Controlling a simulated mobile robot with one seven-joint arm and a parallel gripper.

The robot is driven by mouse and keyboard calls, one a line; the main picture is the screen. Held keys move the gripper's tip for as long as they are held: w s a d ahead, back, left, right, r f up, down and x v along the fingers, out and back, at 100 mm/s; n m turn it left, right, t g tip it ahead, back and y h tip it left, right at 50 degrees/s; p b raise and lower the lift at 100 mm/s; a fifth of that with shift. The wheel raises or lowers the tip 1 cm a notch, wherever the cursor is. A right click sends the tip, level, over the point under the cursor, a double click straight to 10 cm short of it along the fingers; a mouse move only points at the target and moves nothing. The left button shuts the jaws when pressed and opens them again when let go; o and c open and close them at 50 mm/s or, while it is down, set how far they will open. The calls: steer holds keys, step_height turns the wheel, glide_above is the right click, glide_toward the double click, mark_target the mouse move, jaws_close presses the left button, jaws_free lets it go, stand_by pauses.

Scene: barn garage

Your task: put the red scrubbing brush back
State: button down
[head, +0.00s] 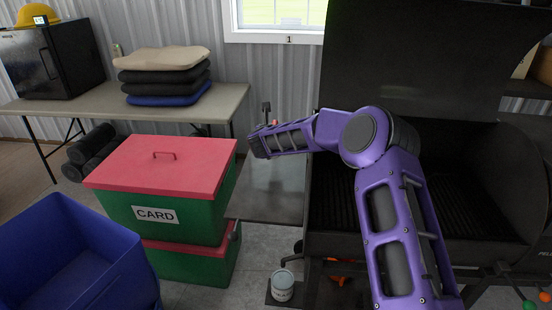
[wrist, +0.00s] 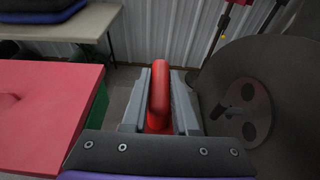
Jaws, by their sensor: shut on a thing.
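The red scrubbing brush (wrist: 159,92) shows in the wrist view as a rounded red shape between the two grey fingers. My gripper (wrist: 160,78) is shut on it. Its lower part is hidden between the fingers. In the head view, my gripper (head: 258,145) reaches left from the arm, above the dark side shelf (head: 270,190) of the grill. Only small red-orange spots show near it there, and I cannot tell whether they are the brush. No empty place for the brush is clearly visible.
The black grill (head: 420,190) stands open at right. Green boxes with red lids (head: 165,165), one marked CARD, stand left of the shelf. A blue bin (head: 70,260) is at front left. Cushions (head: 165,75) lie on a table (head: 220,103). A can (head: 282,286) stands low in front.

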steer(key=shift+w, duration=0.3)
step_height(320, 180, down, 10)
steer(key=shift+r+b, duration=0.15)
steer(key=shift+b, duration=0.2)
steer(key=c, duration=0.7)
jaws_free()
steer(key=shift+s+a+r, duration=0.1)
steer(key=shift+s+r, duration=0.05)
steer(key=shift+s, duration=0.25)
steer(key=v, duration=1.1)
